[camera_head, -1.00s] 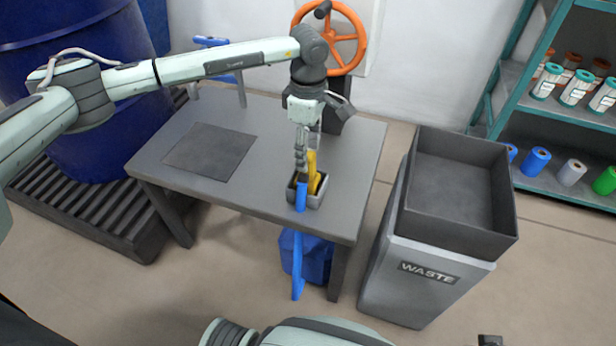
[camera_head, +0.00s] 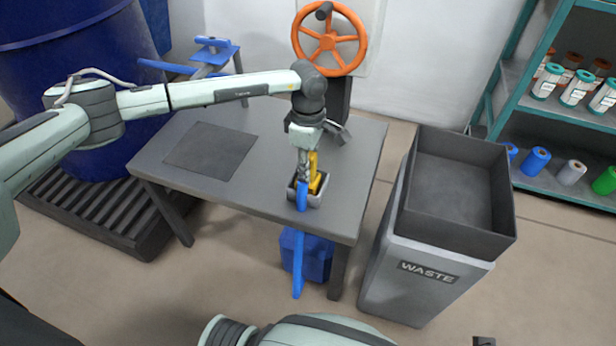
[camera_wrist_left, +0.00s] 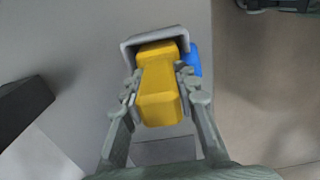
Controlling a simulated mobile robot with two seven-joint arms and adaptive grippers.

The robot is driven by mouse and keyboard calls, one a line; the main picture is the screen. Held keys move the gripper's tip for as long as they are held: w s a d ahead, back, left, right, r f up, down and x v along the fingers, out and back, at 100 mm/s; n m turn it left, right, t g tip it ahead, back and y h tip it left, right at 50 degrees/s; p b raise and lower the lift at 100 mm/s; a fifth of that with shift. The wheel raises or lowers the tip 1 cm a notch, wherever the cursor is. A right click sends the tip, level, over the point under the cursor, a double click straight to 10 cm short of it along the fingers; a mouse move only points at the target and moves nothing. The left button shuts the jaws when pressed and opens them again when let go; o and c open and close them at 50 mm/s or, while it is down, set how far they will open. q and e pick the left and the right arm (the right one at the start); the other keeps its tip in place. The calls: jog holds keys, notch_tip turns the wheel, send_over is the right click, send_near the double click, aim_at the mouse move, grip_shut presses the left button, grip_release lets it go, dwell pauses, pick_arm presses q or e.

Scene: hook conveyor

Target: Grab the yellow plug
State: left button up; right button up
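The yellow plug (camera_head: 315,178) stands in a small grey open holder (camera_head: 315,200) near the right front of the grey table. In the left wrist view the plug (camera_wrist_left: 158,88) lies between the two fingers of my left gripper (camera_wrist_left: 160,82), one close along each side. Whether both fingers press on it is not clear. In the head view my left gripper (camera_head: 303,168) points down at the holder and hides part of the plug. My right gripper is not in view.
A blue part (camera_head: 302,197) sits at the holder's front. The grey table (camera_head: 250,195) bears a dark square mat (camera_head: 210,150) at left. An orange valve wheel (camera_head: 328,40) is behind. A waste bin (camera_head: 420,275) with a dark tray (camera_head: 450,235) stands right.

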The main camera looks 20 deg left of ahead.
pick_arm(q)
grip_shut()
jog(key=shift+r, duration=0.1)
